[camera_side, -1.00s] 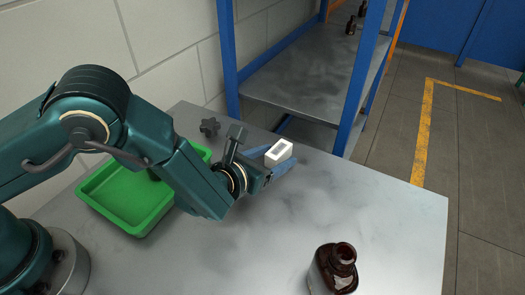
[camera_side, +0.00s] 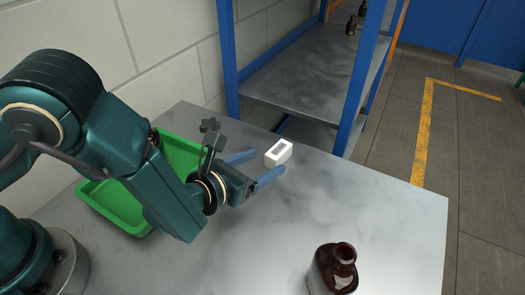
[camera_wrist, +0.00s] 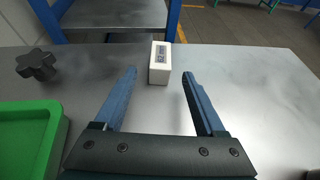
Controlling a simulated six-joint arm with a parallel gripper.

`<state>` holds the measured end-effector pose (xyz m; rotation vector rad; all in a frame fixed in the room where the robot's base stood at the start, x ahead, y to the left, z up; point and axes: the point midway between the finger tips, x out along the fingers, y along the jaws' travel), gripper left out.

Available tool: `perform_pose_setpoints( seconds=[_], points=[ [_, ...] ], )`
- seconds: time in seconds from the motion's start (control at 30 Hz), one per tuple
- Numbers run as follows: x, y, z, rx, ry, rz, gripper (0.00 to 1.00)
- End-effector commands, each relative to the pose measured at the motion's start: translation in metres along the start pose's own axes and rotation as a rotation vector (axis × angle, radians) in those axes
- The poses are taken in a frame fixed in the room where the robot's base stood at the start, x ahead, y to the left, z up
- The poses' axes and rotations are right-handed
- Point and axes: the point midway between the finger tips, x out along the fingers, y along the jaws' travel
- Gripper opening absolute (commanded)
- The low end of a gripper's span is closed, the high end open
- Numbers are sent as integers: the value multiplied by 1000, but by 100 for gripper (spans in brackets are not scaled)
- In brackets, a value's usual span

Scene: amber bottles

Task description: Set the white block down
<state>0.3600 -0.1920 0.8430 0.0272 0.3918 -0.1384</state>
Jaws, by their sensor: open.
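The white block (camera_side: 278,153) stands on the grey metal table near its back edge. In the wrist view my gripper (camera_wrist: 159,74) shows a wide gap between the fingers, and neither touches the block.
A green tray (camera_side: 106,205) lies on the table at the left, partly behind my arm. A black star-shaped knob (camera_wrist: 36,64) sits near it. A brown bottle (camera_side: 333,272) stands at the front right. A blue-framed shelf (camera_side: 300,85) is behind. The table's middle right is clear.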

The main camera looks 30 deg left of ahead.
Motion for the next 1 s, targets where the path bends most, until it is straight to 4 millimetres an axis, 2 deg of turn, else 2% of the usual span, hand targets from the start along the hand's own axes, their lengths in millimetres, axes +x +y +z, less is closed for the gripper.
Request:
perform_pose_setpoints(
  seconds=[0.27, 0.7, 1.0],
  points=[
    [14, 0, 5, -1, 1, 2, 72],
    [55, 0, 5, -1, 1, 2, 72],
    [60, 0, 5, 1, 0, 0, 72]
  ],
)
